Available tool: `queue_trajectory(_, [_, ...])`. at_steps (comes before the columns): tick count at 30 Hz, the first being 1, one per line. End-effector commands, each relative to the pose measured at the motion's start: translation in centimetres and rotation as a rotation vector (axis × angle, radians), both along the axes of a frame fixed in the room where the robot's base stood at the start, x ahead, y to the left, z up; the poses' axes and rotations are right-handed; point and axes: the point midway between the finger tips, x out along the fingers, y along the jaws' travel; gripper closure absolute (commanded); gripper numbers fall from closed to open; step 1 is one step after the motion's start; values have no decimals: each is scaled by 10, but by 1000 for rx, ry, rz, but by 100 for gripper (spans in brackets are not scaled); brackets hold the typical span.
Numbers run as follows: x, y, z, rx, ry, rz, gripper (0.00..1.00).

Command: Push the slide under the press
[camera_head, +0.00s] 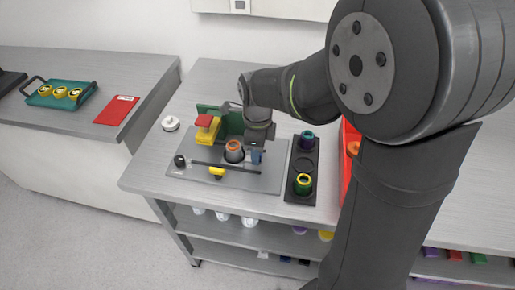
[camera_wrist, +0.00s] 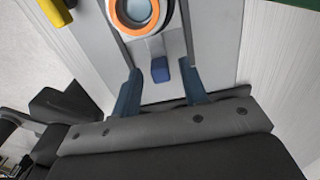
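The slide carries a grey cup with an orange ring (camera_head: 234,147) on the grey base plate (camera_head: 250,182). In the wrist view the orange-ringed cup (camera_wrist: 137,14) is at the top, with the slide's small blue handle (camera_wrist: 160,69) below it. The press (camera_head: 208,131), with a yellow block and red top before a green plate, stands just left of the cup. My gripper (camera_head: 257,156) is low at the slide's right end. In the wrist view my gripper (camera_wrist: 159,90) has its blue fingers wide apart, one on each side of the handle's line, apart from it.
A black holder (camera_head: 291,190) with two coloured ringed cups stands right of the plate, beside a red bin (camera_head: 347,160). A black knob (camera_head: 180,161) and a yellow piece (camera_head: 216,172) sit at the plate's front left. A white round button (camera_head: 170,124) is further left.

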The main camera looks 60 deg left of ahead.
Motion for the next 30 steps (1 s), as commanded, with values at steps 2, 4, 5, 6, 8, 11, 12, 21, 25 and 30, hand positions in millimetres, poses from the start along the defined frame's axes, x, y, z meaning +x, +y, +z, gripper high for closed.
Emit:
queue_trajectory(2, [0,0,0,0,0,0,72])
queue_trajectory(4, [0,0,0,0,0,0,86])
queue_trajectory(5, [0,0,0,0,0,0,91])
queue_trajectory(6, [0,0,0,0,0,0,99])
queue_trajectory(8, [0,0,0,0,0,0,100])
queue_trajectory(11, [0,0,0,0,0,0,100])
queue_trajectory(12, [-1,1,0,0,0,0,100])
queue_trajectory(21, [-38,38,0,0,0,5,100])
queue_trajectory(25, [-51,51,0,0,0,3,100])
queue_trajectory(30, [-55,55,1,4,1,0,100])
